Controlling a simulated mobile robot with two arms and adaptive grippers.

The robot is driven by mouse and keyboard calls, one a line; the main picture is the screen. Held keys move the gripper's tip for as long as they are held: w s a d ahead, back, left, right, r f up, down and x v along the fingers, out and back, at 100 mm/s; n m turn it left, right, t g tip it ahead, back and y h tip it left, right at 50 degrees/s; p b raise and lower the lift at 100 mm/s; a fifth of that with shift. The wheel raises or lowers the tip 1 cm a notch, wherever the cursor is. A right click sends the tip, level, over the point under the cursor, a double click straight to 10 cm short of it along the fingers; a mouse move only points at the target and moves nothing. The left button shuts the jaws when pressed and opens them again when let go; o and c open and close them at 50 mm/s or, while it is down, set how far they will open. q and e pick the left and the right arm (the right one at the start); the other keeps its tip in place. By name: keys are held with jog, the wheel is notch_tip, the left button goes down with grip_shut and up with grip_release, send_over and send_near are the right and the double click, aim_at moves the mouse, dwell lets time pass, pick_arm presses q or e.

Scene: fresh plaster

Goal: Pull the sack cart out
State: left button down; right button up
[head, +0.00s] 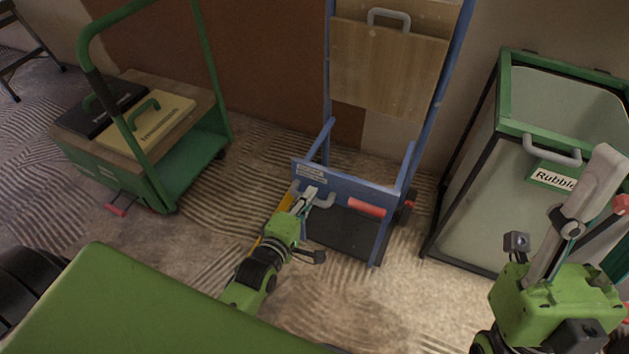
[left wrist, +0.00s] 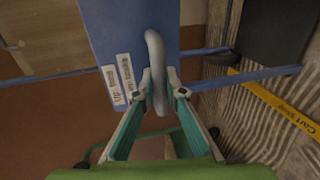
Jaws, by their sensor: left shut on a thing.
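The sack cart (head: 338,183) stands upright against the wall in the head view, with a blue frame, a wooden panel and a dark base. Its blue crossbar carries white labels, a grey loop handle and a red grip (head: 366,208). My left gripper (head: 308,198) is shut on the grey loop handle, which shows between its fingers in the left wrist view (left wrist: 155,55). The fingers hide part of the handle. My right gripper (head: 590,195) is raised in front of the rubble bin, away from the cart; its fingers are seen edge-on and their opening is unclear.
A green platform trolley (head: 185,170) with boxes stands at the left. A green-framed bin labelled "Rubble" (head: 480,190) stands close on the cart's right. A yellow floor strip (left wrist: 285,105) with lettering runs beside the cart. Bare ridged floor (head: 345,290) lies in front.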

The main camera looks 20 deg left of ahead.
pick_arm(q)
jog(key=s+p, duration=0.1)
jog(key=s, duration=0.2)
jog(key=shift+s+f+p, duration=0.15)
jog(key=shift+s+p, duration=0.25)
pick_arm(e)
jog(key=w+a+f+g+h, duration=0.2)
jog(key=w+f+g, duration=0.4)
jog(key=w, duration=0.4)
jog(key=shift+w, duration=0.3)
pick_arm(q)
jog(key=c, duration=2.1)
grip_release()
jog(key=shift+s+a, duration=0.1)
pick_arm(e)
jog(key=shift+s+r, duration=0.15)
pick_arm(q)
jog(key=v, duration=1.2)
